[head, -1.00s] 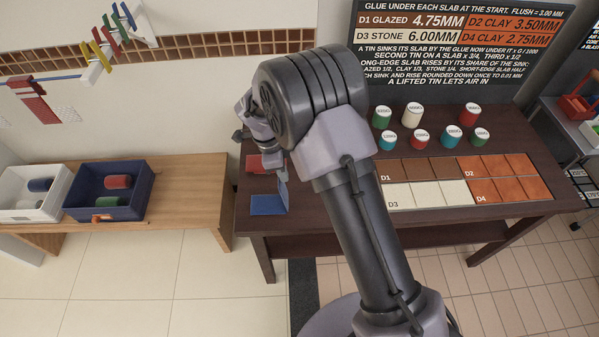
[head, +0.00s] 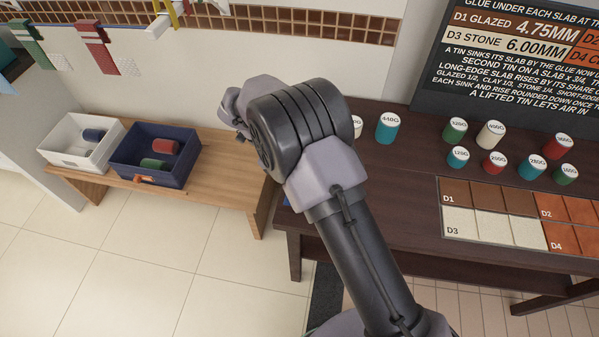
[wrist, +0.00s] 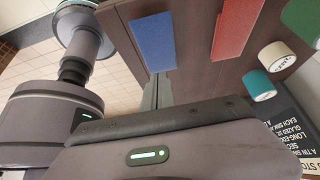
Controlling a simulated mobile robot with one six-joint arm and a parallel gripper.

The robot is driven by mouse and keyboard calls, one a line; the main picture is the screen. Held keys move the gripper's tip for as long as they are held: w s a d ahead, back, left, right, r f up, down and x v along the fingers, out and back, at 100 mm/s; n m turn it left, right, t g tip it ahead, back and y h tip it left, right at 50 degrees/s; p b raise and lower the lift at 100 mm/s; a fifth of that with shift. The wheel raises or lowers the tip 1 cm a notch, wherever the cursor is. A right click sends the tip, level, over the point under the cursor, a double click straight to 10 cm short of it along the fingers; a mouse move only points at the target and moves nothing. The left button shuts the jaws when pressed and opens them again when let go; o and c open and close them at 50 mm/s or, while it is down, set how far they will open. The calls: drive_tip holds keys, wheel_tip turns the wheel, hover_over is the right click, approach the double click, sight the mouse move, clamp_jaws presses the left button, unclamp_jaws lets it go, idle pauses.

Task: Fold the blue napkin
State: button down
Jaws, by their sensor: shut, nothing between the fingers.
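The blue napkin (wrist: 153,42) lies on the dark table as a narrow, flat-looking rectangle in the wrist view. I cannot tell how its layers lie. In the head view my arm hides nearly all of it; only a blue sliver (head: 287,200) shows at the table's left edge. My gripper (wrist: 158,92) is shut and empty, its fingertips just beside the napkin's near short end in the wrist view. I cannot tell whether they touch it. In the head view the fingers are hidden behind my arm.
A red cloth (wrist: 237,25) lies beside the blue napkin. Labelled tins stand on the table, including a teal one (wrist: 259,85) and a white one (wrist: 277,58). Slab samples (head: 487,230) lie at right. A white bin (head: 83,147) and a navy bin (head: 155,155) stand on the wooden bench.

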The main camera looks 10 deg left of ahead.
drive_tip(key=shift+a+f, duration=0.2)
drive_tip(key=shift+a, duration=0.05)
drive_tip(key=shift+r, duration=0.15)
idle(0.3)
